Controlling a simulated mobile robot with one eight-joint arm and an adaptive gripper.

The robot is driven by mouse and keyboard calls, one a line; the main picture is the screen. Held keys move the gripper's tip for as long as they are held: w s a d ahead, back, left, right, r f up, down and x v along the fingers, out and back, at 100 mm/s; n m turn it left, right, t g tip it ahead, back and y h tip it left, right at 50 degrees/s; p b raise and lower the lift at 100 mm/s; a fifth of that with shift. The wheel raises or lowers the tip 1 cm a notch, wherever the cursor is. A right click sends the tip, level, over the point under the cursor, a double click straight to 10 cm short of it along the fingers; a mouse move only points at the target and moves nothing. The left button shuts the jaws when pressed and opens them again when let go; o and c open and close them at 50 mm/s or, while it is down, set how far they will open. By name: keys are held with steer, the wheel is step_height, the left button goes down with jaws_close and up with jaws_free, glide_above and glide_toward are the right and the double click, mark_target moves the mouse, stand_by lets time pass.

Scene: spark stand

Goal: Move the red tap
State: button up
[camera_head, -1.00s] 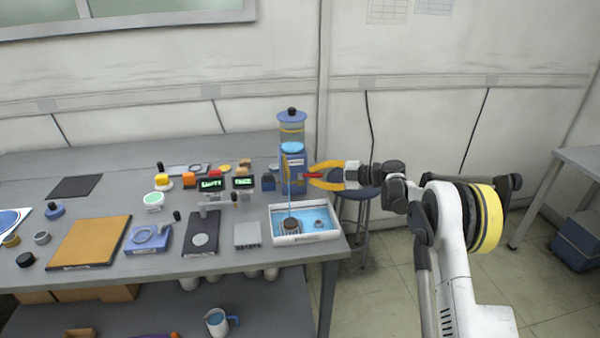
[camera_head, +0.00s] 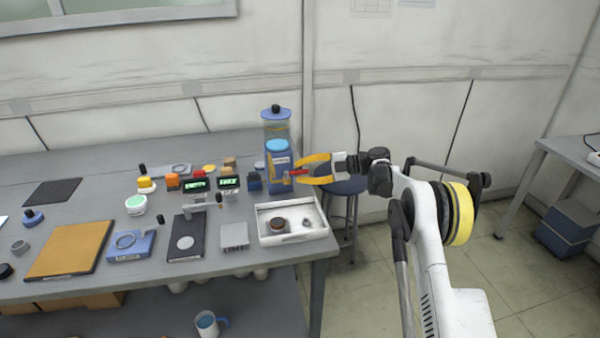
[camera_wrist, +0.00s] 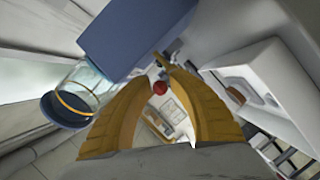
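The red tap (camera_head: 298,172) sticks out to the right from the lower right side of a blue dispenser (camera_head: 279,178). My gripper (camera_head: 302,171) has yellow fingers, spread above and below the tap, with the tips close to the dispenser. In the wrist view the tap's round red end (camera_wrist: 160,88) shows in the gap between my gripper's fingers (camera_wrist: 159,72). I cannot tell whether either finger touches it. The dispenser's blue body (camera_wrist: 130,35) fills the upper left there, with its clear cylinder (camera_wrist: 85,88) beside the left finger.
A white tray (camera_head: 264,240) holding a dark round piece (camera_head: 279,225) sits in front of the dispenser. Small displays (camera_head: 228,182) stand to its left, and an orange board (camera_head: 68,249) lies further left. A stool (camera_head: 345,186) stands right of the table.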

steer(key=shift+o, duration=0.7)
steer(key=v, duration=1.2)
